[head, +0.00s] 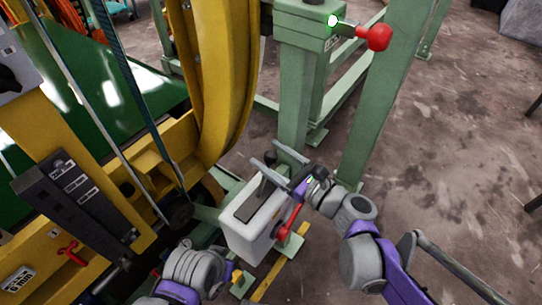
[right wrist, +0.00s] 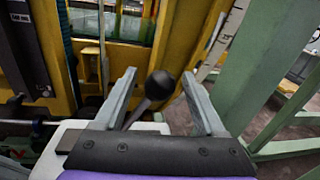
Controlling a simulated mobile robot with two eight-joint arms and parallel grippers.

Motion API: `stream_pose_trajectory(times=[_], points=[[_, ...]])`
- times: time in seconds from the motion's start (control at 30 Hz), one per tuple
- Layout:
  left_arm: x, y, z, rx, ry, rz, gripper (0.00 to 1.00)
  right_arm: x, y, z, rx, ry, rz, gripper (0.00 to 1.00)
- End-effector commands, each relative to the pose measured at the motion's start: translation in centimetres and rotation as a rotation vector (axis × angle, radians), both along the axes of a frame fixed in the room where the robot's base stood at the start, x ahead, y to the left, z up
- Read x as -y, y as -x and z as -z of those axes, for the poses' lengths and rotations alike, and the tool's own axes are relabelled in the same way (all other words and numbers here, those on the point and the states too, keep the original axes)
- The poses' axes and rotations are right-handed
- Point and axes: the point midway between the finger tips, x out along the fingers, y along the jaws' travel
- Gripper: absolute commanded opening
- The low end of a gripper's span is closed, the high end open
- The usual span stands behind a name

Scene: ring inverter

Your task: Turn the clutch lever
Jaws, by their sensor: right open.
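A lever with a round black knob (right wrist: 160,85) and a thin shaft shows in the right wrist view. It rises from near a white box (head: 246,222) with a dark slotted top. No label on it can be read, so I cannot confirm that it is the clutch lever. My right gripper (head: 264,153) is open above the white box. In the right wrist view its two fingers (right wrist: 158,74) stand on either side of the knob, with gaps visible. My left arm shows at the bottom of the head view, but its fingers are not visible.
A red ball-ended handle (head: 375,37) sticks out from a green post at the top. A red handle (head: 289,222) is on the white box's side. A yellow machine frame (head: 222,80) stands left, green legs stand behind, and the floor at right is mostly open.

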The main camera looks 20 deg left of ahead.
Motion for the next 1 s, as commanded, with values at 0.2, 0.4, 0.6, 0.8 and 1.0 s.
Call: stream_pose_trajectory(times=[0.2,0.4,0.6,0.8,1.0], points=[[0.00,-0.01,0.02,0.000,0.000,0.000,0.00,-0.16,-0.09,-0.03,0.000,0.000,0.000,0.72],[0.00,-0.01,0.02,0.000,0.000,0.000,0.00,-0.15,-0.09,-0.02,0.001,0.000,0.000,0.49],[0.00,-0.01,0.02,0.000,0.000,0.000,0.00,-0.14,-0.07,-0.02,0.001,0.000,0.000,0.13],[0.00,-0.01,0.02,0.000,0.000,0.000,0.00,-0.14,-0.06,-0.01,0.001,0.000,0.000,0.00],[0.00,-0.01,0.02,0.000,0.000,0.000,0.00,-0.14,-0.05,0.00,0.001,0.000,0.000,0.00]])
